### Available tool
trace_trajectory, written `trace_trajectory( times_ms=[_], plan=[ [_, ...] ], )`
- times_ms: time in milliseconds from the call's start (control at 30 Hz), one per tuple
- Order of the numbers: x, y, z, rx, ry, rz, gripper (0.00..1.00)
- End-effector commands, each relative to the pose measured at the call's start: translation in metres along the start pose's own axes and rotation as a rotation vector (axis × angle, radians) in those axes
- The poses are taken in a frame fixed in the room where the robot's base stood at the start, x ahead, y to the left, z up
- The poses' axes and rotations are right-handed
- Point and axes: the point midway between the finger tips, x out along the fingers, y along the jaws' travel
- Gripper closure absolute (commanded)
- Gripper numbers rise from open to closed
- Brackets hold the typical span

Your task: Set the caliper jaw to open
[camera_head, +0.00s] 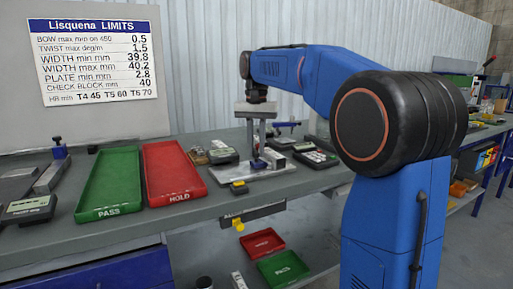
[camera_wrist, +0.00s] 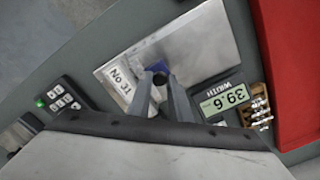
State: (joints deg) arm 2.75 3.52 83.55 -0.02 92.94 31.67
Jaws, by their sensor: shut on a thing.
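The caliper stand has a pale metal plate (camera_head: 237,175) on the table, and the plate also shows in the wrist view (camera_wrist: 204,45). A blue part with a dark round knob (camera_wrist: 159,78) stands on it, seen from above. My gripper (camera_head: 261,138) points down over this stand. In the wrist view my gripper (camera_wrist: 162,88) has its two fingers on either side of the knob, shut on it. The width readout (camera_wrist: 222,100) beside the plate shows 39.6. The jaw faces are hidden or too small to tell their setting.
A green PASS tray (camera_head: 110,180) and a red HOLD tray (camera_head: 172,172) lie left of the stand. A keypad (camera_wrist: 68,100) and a readout box (camera_head: 222,155) stand close by. A limits sign (camera_head: 95,58) hangs behind. Free table shows near the front edge.

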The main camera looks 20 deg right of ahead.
Motion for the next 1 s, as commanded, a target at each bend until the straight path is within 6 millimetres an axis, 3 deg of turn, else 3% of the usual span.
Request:
trace_trajectory(
  times_ms=[400, 833, 867, 900, 933, 1000],
  plan=[
    [-0.001, -0.044, 0.035, -0.003, 0.001, -0.001, 1.0],
    [-0.001, -0.051, 0.041, -0.001, -0.001, -0.004, 1.0],
    [-0.001, -0.051, 0.041, -0.002, -0.001, -0.004, 0.77],
    [-0.001, -0.051, 0.041, -0.002, -0.001, -0.004, 0.68],
    [-0.001, -0.051, 0.041, -0.002, -0.001, -0.003, 0.63],
    [-0.001, -0.051, 0.041, -0.001, -0.001, -0.003, 0.63]
  ],
)
